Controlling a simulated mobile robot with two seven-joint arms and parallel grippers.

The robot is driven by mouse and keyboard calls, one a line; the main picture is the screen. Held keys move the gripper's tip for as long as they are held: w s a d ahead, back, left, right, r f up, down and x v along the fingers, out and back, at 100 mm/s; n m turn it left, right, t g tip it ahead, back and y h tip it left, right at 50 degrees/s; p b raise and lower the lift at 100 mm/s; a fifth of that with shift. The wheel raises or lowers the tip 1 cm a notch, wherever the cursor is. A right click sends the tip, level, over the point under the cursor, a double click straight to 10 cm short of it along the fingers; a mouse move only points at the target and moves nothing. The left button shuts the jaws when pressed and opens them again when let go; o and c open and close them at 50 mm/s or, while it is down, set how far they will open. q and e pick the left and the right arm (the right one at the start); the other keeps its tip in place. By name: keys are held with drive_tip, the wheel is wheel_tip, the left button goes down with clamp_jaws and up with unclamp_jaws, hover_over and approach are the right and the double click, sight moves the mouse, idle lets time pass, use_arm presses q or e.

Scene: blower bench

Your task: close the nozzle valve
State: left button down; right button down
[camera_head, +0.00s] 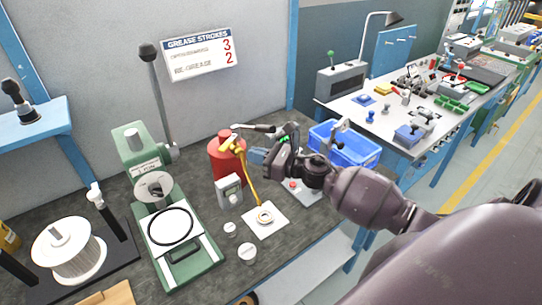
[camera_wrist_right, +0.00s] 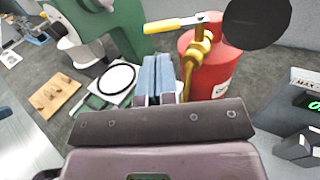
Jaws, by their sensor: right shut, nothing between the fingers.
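The red tank (camera_head: 226,160) stands on the bench with a brass valve (camera_head: 233,146) on it. In the right wrist view the tank (camera_wrist_right: 203,70) is behind my fingers, and the brass valve (camera_wrist_right: 200,45) rises in front of it. A lever with a yellow handle (camera_wrist_right: 172,25) points left from the valve's top, crosswise to its upright body. My right gripper (camera_head: 257,156) is shut and empty, just right of the valve in the head view. Its blue fingers (camera_wrist_right: 158,78) are below the yellow handle in the wrist view; contact cannot be told. My left gripper is not in view.
A green press (camera_head: 150,165) stands left of the tank, with a grey meter box (camera_head: 229,190) in front. A yellow hose runs from the valve toward a white plate (camera_head: 275,224). A blue bin (camera_head: 360,150) is to the right. A dark round disc (camera_wrist_right: 257,22) is near the valve.

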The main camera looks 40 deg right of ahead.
sight(225, 146)
drive_tip(key=p+x, duration=0.1)
drive_tip(key=x, duration=0.5)
drive_tip(key=shift+w, duration=0.1)
idle(0.5)
